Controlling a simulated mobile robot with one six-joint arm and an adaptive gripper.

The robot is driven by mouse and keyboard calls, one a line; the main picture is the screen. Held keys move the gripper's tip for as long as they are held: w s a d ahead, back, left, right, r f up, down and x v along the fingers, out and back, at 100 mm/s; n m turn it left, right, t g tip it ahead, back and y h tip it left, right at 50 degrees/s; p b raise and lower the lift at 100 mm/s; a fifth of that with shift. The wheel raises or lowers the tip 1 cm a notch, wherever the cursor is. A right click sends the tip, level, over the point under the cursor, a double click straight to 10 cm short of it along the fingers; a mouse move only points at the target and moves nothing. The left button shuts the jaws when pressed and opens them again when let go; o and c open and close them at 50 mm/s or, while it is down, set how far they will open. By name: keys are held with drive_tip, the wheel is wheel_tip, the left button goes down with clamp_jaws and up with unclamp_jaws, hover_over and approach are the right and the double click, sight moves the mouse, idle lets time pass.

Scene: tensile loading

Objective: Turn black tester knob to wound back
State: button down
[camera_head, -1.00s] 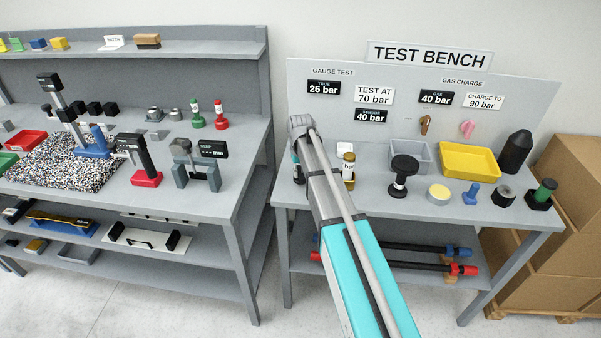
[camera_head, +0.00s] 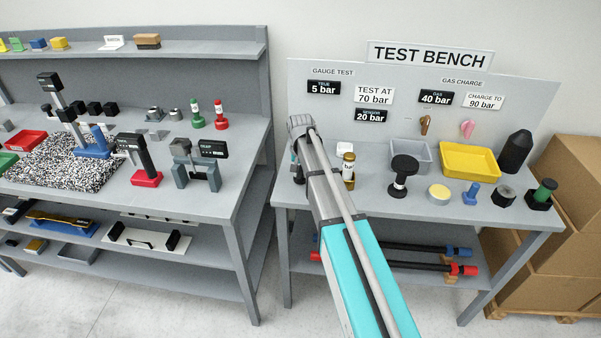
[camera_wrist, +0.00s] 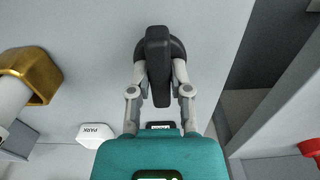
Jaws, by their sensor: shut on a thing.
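The black tester knob (camera_wrist: 158,52) shows in the wrist view as a dark round base with a raised bar across it. The bar stands upright in that picture. My gripper (camera_wrist: 160,80) has one finger on each side of the bar and is shut on it. In the head view my arm hides the knob and my fingers. The upper gauge sign (camera_head: 324,87) reads 5 bar and the lower one (camera_head: 370,115) reads 20 bar. A card between them (camera_head: 374,95) says TEST AT 70 bar.
A brass-coloured fitting (camera_head: 348,170) stands just right of my arm; its brass hex (camera_wrist: 30,76) shows in the wrist view. A white PARK marker (camera_wrist: 98,135) lies nearby. A black handwheel (camera_head: 402,172), grey tray (camera_head: 424,160) and yellow tray (camera_head: 472,174) stand farther right.

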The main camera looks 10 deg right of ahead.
drive_tip(key=c, duration=0.6)
unclamp_jaws()
drive_tip(key=shift+o, duration=0.2)
drive_tip(key=shift+n, duration=0.3)
